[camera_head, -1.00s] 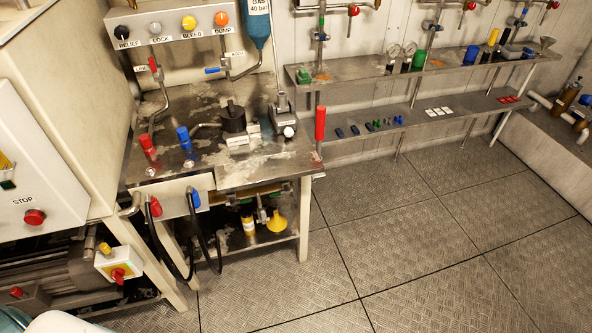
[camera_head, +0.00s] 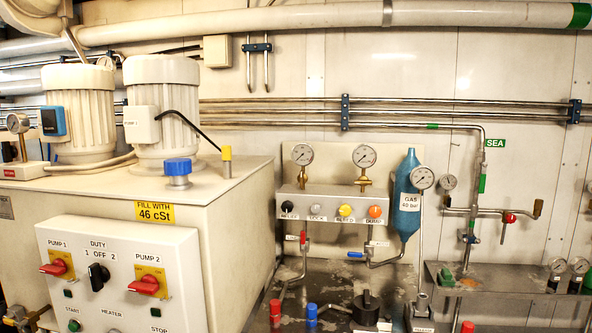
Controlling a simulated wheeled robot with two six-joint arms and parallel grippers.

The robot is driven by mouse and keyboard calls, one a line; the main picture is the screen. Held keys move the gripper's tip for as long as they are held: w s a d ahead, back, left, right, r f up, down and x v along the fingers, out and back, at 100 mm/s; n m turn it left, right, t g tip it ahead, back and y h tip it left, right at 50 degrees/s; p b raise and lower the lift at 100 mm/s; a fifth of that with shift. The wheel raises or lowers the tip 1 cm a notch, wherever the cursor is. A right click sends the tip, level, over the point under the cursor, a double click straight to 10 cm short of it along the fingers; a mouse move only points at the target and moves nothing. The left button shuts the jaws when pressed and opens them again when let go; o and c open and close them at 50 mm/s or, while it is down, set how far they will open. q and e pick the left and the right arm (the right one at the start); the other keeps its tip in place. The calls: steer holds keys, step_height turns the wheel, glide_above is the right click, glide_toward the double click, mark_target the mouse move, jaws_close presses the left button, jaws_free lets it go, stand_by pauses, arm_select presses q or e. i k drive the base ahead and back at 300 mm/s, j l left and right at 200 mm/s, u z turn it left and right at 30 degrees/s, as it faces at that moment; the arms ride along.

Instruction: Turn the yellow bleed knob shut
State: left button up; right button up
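The yellow bleed knob (camera_head: 345,210) is on the front of a grey valve block (camera_head: 330,197) on the back wall, above the metal bench. It sits in a row between a grey lock knob (camera_head: 316,209) and an orange dump knob (camera_head: 375,211). A black relief knob (camera_head: 287,207) is at the row's left end. A label below the yellow knob is small and hard to read here. How far the knob is turned cannot be told. Neither of my grippers is in view.
Two gauges stand on the block, and a blue gas bottle (camera_head: 408,195) hangs just right of it. A cream tank with a pump control box (camera_head: 120,270) fills the left front. The bench (camera_head: 345,272) below carries red and blue fittings and a black handle.

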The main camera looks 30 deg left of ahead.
mark_target(345, 210)
steer(key=u, duration=1.05)
